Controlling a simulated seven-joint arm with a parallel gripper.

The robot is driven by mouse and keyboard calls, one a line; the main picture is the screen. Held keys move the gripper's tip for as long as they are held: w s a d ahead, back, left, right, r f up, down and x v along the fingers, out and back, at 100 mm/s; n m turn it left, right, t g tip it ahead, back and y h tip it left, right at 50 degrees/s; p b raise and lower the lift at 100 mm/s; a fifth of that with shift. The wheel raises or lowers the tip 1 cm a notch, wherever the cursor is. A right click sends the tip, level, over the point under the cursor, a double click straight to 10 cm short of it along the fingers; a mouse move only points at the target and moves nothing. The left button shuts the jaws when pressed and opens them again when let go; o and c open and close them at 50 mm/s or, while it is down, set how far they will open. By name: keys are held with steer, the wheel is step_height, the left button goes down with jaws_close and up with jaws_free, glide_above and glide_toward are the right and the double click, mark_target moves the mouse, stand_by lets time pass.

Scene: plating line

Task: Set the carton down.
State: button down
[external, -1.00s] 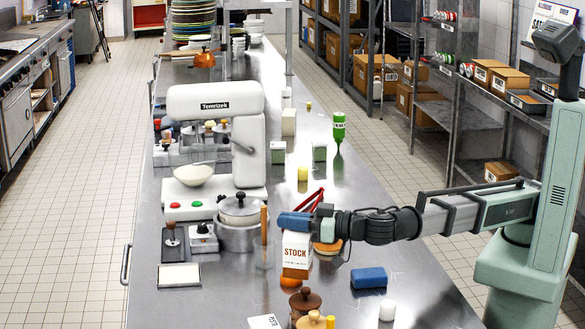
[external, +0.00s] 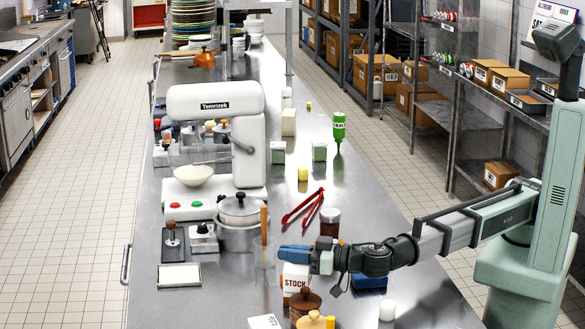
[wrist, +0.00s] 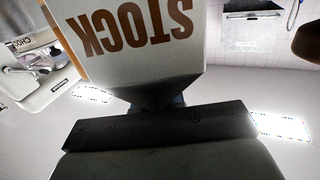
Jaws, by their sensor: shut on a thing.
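The carton (external: 296,281), white with a brown STOCK label, is over the near middle of the steel counter. My gripper (external: 297,257) is shut on its upper part, with the blue end of the gripper across its top. The carton looks roughly upright.
A clear beaker with a wooden stick (external: 264,252) and a lidded steel pot (external: 238,235) stand left of the carton. A blue block (external: 369,283) and a white cup (external: 387,311) are to the right.

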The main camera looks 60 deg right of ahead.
steer(key=shift+f, duration=0.1)
steer(key=c, duration=1.2)
jaws_free()
steer(key=shift+c, duration=0.2)
steer(key=v, duration=0.7)
steer(key=shift+s, duration=0.25)
steer(key=shift+d, duration=0.1)
